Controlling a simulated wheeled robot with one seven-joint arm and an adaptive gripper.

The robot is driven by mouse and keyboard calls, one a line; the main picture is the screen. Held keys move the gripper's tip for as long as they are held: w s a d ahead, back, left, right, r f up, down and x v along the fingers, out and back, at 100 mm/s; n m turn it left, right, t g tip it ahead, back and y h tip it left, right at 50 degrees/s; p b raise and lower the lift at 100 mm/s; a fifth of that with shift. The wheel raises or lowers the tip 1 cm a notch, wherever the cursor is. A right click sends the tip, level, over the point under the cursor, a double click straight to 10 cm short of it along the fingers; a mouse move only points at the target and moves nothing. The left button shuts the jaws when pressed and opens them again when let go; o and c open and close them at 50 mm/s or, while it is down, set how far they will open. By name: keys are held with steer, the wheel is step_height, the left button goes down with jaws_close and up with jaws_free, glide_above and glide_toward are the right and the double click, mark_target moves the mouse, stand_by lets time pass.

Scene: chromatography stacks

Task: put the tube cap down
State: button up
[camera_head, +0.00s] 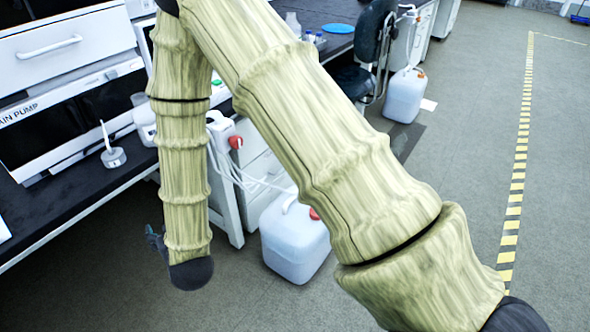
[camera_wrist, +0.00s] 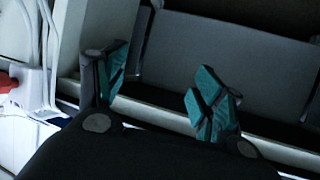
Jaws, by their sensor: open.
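My gripper (camera_wrist: 163,88) is open in the wrist view, with its two teal-padded fingers wide apart. I see nothing between them. In the head view only a small part of my gripper (camera_head: 155,240) shows at the left of my arm's lower end, below the bench edge. I cannot make out a tube cap in the hand or certainly identify one elsewhere. Some small blue-topped items (camera_head: 314,38) stand on the far bench, too small to tell what they are.
The dark bench (camera_head: 75,195) is at left, with a white instrument (camera_head: 75,115) and a small round stand with a rod (camera_head: 113,156). White jugs (camera_head: 296,240) (camera_head: 405,95) stand on the floor. A chair (camera_head: 372,50) is behind. Open floor lies right, with yellow-black tape (camera_head: 517,185).

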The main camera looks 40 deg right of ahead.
steer(key=s+d+f+g, duration=0.45)
steer(key=s+f, duration=0.25)
steer(key=f, duration=0.4)
steer(key=s+d+f+g, duration=0.3)
steer(key=s+d+f, duration=0.1)
steer(key=s, duration=0.5)
steer(key=s+d+f+g, duration=0.2)
steer(key=s+d+f, duration=0.2)
steer(key=s, duration=0.6)
steer(key=s+d+f+g, duration=0.3)
steer(key=s+d+f, duration=0.2)
steer(key=s+f, duration=0.2)
steer(key=shift+s+f+g, duration=0.35)
steer(key=shift+s+f, duration=0.05)
steer(key=shift+s, duration=0.85)
steer(key=shift+d, duration=0.1)
